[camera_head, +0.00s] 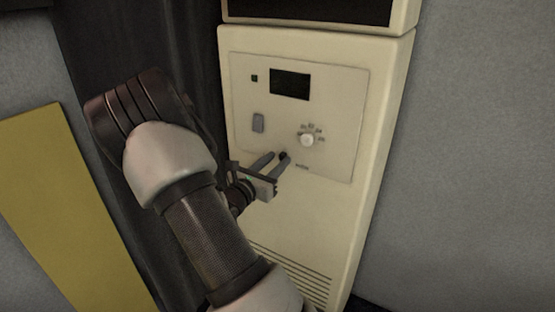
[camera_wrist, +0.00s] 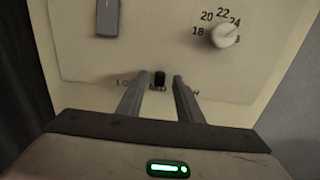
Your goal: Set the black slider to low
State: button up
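The black slider (camera_wrist: 160,78) is a small dark knob on the cream control panel, low in the middle of the wrist view. Printed labels run along its track, with "LO" at the left, letters ending in "ED" under the knob and an "H" at the right, partly covered by the fingers. The slider stands at the middle label. In the head view it shows as a dark spot (camera_head: 283,155) by the fingertips. My gripper (camera_wrist: 157,80) is open, with one finger on each side of the slider. I cannot tell whether either finger touches it.
The panel (camera_head: 340,90) also carries a round white dial (camera_head: 307,140) with numbers, a grey switch (camera_head: 258,123) and a dark display (camera_head: 290,84). Vent slits (camera_head: 300,277) lie lower on the cabinet. A yellow board (camera_head: 60,210) stands at the left.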

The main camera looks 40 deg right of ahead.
aim_at(267, 148)
jog(key=shift+w+d, duration=0.2)
jog(key=shift+d, duration=0.4)
grip_shut()
jog(key=shift+w+a, duration=0.45)
jog(key=shift+w, duration=0.55)
jog(key=shift+w+a, duration=0.4)
jog(key=shift+w, duration=0.55)
jog(key=shift+w+a, duration=0.45)
jog(key=shift+w, duration=0.55)
grip_release()
jog(key=shift+w, duration=0.1)
jog(key=shift+a, duration=0.1)
